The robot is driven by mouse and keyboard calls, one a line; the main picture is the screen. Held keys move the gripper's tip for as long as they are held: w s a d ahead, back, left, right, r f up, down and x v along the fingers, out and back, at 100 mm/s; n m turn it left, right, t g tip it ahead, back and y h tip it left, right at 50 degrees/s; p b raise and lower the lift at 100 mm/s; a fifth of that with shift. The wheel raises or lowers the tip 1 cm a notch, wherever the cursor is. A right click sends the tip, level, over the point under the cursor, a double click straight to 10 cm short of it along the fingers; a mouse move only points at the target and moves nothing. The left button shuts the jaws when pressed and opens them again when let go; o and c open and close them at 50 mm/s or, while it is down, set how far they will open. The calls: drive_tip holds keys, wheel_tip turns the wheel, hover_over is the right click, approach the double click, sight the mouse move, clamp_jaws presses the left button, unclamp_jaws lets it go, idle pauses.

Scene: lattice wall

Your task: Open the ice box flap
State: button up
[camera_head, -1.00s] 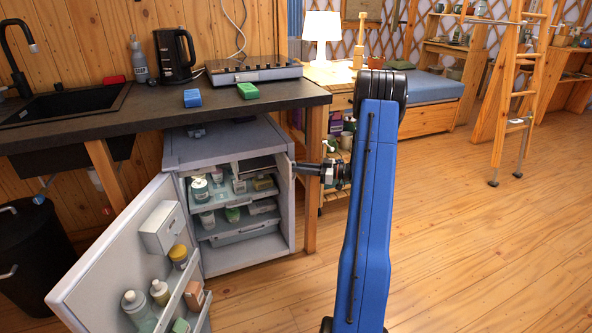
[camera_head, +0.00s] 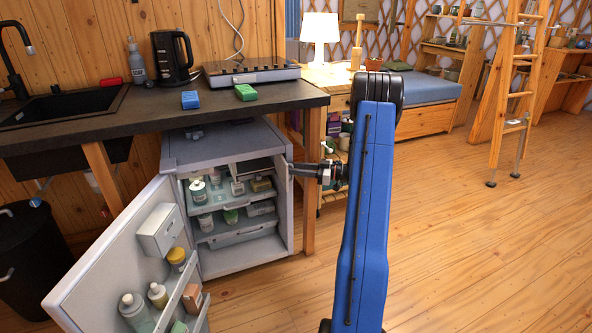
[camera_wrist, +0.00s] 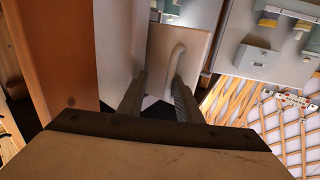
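The small fridge (camera_head: 208,150) stands under the counter with its main door (camera_head: 108,272) swung wide open to the left. The ice box is at the top of its interior. In the wrist view the pale ice box flap (camera_wrist: 160,48) carries a curved handle (camera_wrist: 177,55). My gripper (camera_head: 299,168) is at the upper right of the fridge opening, partly hidden by the fridge edge and my arm. In the wrist view my gripper (camera_wrist: 159,85) has its two fingers apart, the handle's lower end close to the right finger. Contact and the flap's exact angle are unclear.
The counter (camera_head: 150,112) overhangs the fridge, and a wooden leg (camera_head: 312,180) stands just right of it. Bottles and boxes fill the fridge shelves and door racks. A black bin (camera_head: 30,262) is at left. The floor (camera_head: 480,250) to the right is open.

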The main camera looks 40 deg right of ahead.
idle(0.3)
drive_tip(key=v, duration=1.7)
drive_tip(key=shift+d, duration=0.2)
drive_tip(key=shift+s, duration=0.2)
